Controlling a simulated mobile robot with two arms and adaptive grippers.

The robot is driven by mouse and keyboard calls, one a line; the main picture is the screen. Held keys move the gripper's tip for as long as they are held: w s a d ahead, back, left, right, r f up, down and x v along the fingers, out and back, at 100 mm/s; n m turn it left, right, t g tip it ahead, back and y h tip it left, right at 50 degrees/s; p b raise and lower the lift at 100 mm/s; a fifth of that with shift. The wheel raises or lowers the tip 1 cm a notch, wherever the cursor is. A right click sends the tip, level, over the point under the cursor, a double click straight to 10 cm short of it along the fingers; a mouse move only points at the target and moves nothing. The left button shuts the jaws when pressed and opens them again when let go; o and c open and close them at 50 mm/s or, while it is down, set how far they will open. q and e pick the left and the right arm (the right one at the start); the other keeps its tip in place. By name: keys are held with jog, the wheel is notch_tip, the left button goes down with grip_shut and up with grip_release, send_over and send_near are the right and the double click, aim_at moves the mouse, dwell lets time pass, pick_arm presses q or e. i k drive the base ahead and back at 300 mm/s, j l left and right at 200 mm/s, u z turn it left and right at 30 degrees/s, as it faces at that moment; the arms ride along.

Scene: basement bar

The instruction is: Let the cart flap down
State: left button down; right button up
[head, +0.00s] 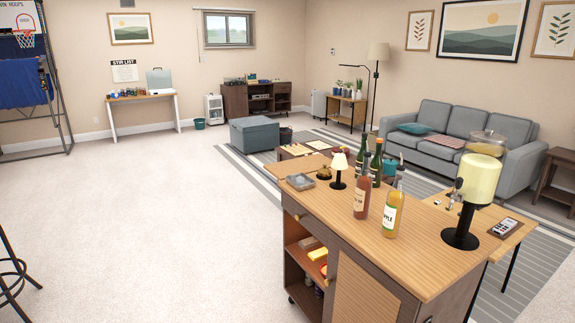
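The wooden cart (330,258) stands at lower right, with open shelves and a slatted door on its front. A lighter wooden leaf (285,169) extends from the far end of its top. It looks about level with the top and appears to be the flap, raised. Its underside and any support are hidden. The leaf looks mostly bare. Neither of my grippers is in view.
On the cart top are an ashtray (300,181), a small lamp (339,168), several bottles (393,212) and a drink dispenser (461,238). A table (512,238) with dark legs stands behind the cart. A stool (12,275) is at left. The carpet (160,220) left of the cart is clear.

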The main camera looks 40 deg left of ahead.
aim_at(311, 164)
jog(key=u, duration=1.05)
jog(key=i+j+z, duration=0.15)
jog(key=z, duration=0.25)
jog(key=i+j+z, duration=0.15)
jog(key=z, duration=0.25)
jog(key=i+j+z, duration=0.1)
jog(key=j+z, duration=0.15)
jog(key=z, duration=0.15)
